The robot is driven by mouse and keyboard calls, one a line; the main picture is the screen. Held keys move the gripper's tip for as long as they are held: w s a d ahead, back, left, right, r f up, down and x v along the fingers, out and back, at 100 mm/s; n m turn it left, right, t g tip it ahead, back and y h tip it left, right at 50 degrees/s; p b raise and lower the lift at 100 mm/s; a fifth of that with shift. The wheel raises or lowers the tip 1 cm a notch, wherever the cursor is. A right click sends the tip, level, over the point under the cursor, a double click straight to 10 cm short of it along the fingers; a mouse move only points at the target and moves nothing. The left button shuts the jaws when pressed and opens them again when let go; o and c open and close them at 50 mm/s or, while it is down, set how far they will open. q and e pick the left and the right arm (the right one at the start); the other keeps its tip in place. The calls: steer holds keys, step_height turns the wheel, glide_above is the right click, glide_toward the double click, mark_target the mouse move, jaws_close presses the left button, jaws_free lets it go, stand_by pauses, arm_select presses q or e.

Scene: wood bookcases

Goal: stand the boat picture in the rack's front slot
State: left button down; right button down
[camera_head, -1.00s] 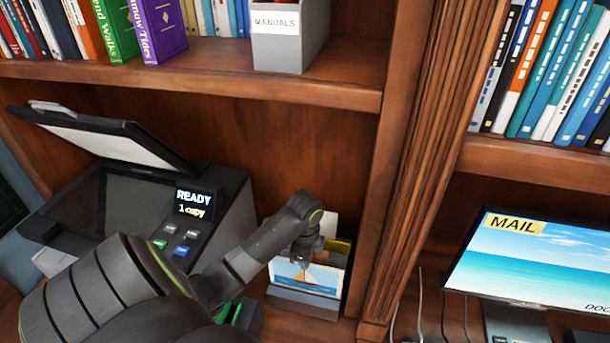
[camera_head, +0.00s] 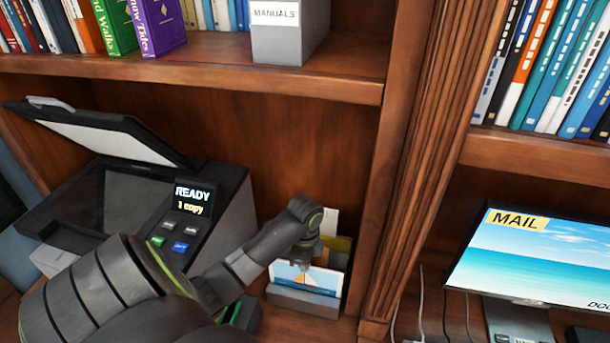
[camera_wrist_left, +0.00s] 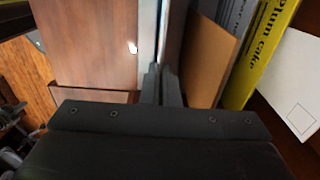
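The boat picture (camera_head: 297,277), a small card with an orange sail on blue, stands nearly upright in the front of the dark grey rack (camera_head: 303,299). The rack's front wall hides its lower edge. My left gripper (camera_head: 307,254) is at its top edge from above. In the left wrist view the fingers (camera_wrist_left: 161,84) are close together on the picture's thin pale edge (camera_wrist_left: 149,35). My right gripper is not in view.
Behind the picture, the rack holds a brown card (camera_wrist_left: 208,60), a yellow "plum cake" item (camera_wrist_left: 262,50) and a white envelope (camera_wrist_left: 296,85). A copier (camera_head: 120,200) with raised lid stands left. A wood upright (camera_head: 385,190) is close on the right.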

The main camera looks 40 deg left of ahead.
mark_target(305, 280)
arm_select(q)
steer(key=shift+f+b, duration=0.8)
steer(key=shift+f, duration=0.75)
steer(key=c, duration=2.1)
jaws_free()
steer(key=shift+c, duration=0.2)
steer(key=o, duration=0.5)
steer(key=shift+o, duration=0.2)
steer(key=shift+r, duration=0.1)
